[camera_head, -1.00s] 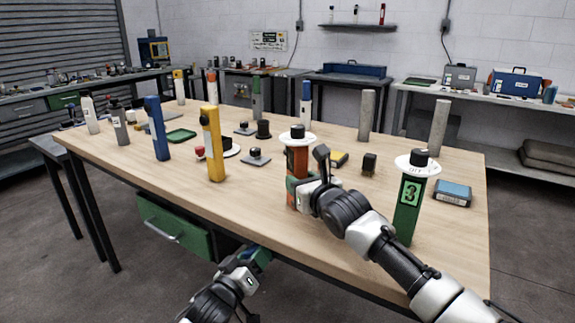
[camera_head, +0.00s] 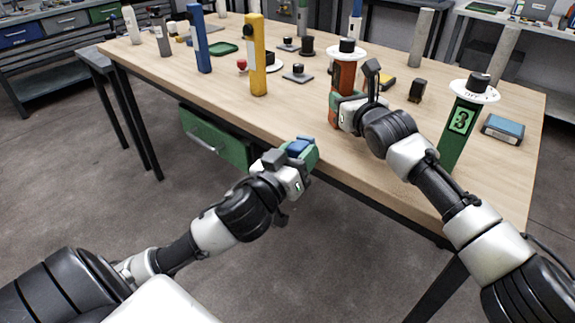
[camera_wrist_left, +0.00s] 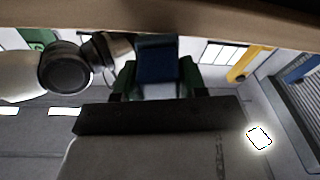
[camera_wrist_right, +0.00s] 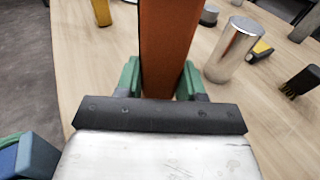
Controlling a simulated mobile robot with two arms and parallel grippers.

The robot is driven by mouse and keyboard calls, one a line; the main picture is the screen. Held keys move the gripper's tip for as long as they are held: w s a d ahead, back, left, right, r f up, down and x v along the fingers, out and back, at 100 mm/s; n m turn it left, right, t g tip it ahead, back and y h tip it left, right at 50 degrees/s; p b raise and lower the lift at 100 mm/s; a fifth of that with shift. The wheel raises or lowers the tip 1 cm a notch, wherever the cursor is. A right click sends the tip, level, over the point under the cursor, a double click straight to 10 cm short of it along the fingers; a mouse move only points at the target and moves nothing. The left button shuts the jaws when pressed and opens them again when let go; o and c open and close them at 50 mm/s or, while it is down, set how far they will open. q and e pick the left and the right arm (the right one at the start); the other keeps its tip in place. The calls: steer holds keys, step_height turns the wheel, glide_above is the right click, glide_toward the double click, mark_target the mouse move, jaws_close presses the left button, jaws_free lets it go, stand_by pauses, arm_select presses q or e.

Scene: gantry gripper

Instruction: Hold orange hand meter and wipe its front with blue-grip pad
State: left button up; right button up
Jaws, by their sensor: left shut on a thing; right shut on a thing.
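The orange hand meter (camera_head: 344,76) stands upright at the table's front edge, with a white disc and black knob (camera_head: 347,47) on top. My right gripper (camera_head: 335,107) is shut on its lower body; the right wrist view shows the orange body (camera_wrist_right: 168,45) between green fingers. I cannot tell whether its base touches the table. My left gripper (camera_head: 304,154) is shut on the blue-grip pad (camera_head: 299,146), in front of the table edge, left of and below the meter, apart from it. The left wrist view shows the blue grip (camera_wrist_left: 157,60) between green fingers; the pad's wiping face is hidden.
A green post (camera_head: 461,130) marked 3 with a white disc stands right of my right arm. A yellow tool (camera_head: 257,60) and a blue tool (camera_head: 200,40) stand to the left. A blue box (camera_head: 502,129) lies at right. The table front edge (camera_wrist_left: 160,25) lies close to my left gripper.

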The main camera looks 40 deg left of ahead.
arm_select(q)
steer(key=d+r+m+h, duration=0.3)
steer(key=r+m+h, duration=0.1)
steer(key=h, duration=0.1)
steer(key=w+a+m+g+h, duration=0.1)
steer(key=w+m+h, duration=0.1)
steer(key=w+a+r+m+g+h, duration=0.1)
steer(key=w+m, duration=0.1)
steer(key=w+a+m+g+h, duration=0.1)
steer(key=w+m+h, duration=0.1)
steer(key=shift+a+r+h, duration=0.15)
steer(key=shift+a+h, duration=0.05)
steer(key=shift+h, duration=0.1)
steer(key=w+a+r+m+g+h, duration=0.1)
steer(key=w+a+r+m, duration=0.1)
steer(key=w+a+r, duration=0.3)
steer(key=shift+w+a+m, duration=0.3)
steer(key=shift+w+m, duration=0.1)
steer(key=shift+w, duration=0.2)
steer(key=shift+x, duration=1)
steer(key=s+d, duration=0.2)
steer(key=d, duration=0.1)
steer(key=shift+s+d+f, duration=0.1)
steer(key=shift+s+d, duration=0.05)
steer(key=shift+d, duration=0.1)
